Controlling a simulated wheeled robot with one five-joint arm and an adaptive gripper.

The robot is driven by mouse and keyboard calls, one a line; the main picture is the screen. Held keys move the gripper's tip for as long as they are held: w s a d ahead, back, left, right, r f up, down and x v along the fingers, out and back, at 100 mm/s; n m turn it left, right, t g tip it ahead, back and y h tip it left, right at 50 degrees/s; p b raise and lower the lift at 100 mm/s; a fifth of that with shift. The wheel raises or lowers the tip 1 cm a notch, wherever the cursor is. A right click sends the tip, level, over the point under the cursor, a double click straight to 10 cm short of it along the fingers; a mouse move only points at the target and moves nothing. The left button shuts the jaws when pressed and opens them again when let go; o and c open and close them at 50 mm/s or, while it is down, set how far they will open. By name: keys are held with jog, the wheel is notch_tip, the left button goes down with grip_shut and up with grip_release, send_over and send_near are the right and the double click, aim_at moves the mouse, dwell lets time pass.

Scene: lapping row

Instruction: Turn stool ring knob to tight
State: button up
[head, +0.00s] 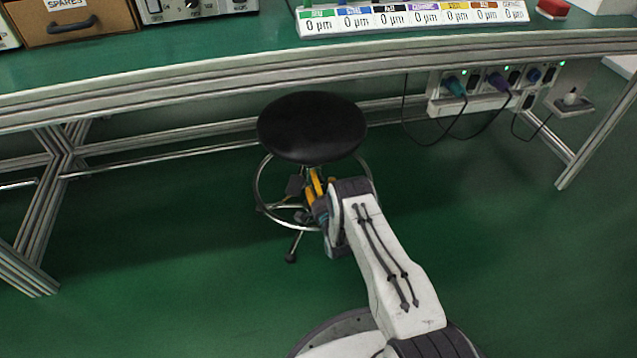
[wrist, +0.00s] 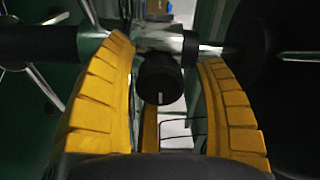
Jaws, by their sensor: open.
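The stool (head: 312,128) has a round black seat and stands on the green floor in front of the bench. Its chrome foot ring (head: 259,183) circles below the seat. The ring knob (wrist: 158,80) is black and round, with a short white mark near its lower edge in the wrist view. It sits by a chrome collar on the stool's column. My gripper (wrist: 167,55) is open, with its yellow fingers on either side of the knob and gaps visible. In the head view my gripper (head: 315,184) is under the seat, and the knob cannot be made out.
The bench (head: 200,88) with its metal frame runs behind the stool. A socket strip (head: 475,101) with hanging cables is under it at right. Bench legs stand at left (head: 48,215) and right (head: 600,135). The floor (head: 150,260) at left is clear.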

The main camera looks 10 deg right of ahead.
jog(key=shift+o, duration=0.3)
jog(key=c, duration=1.2)
jog(key=n, duration=0.4)
jog(key=shift+w+r+n, duration=0.1)
jog(key=shift+r+n, duration=0.05)
jog(key=shift+n, duration=0.15)
jog(key=shift+c, duration=0.2)
jog(key=o, duration=1.2)
jog(key=s, duration=1)
jog(key=shift+s, duration=1.05)
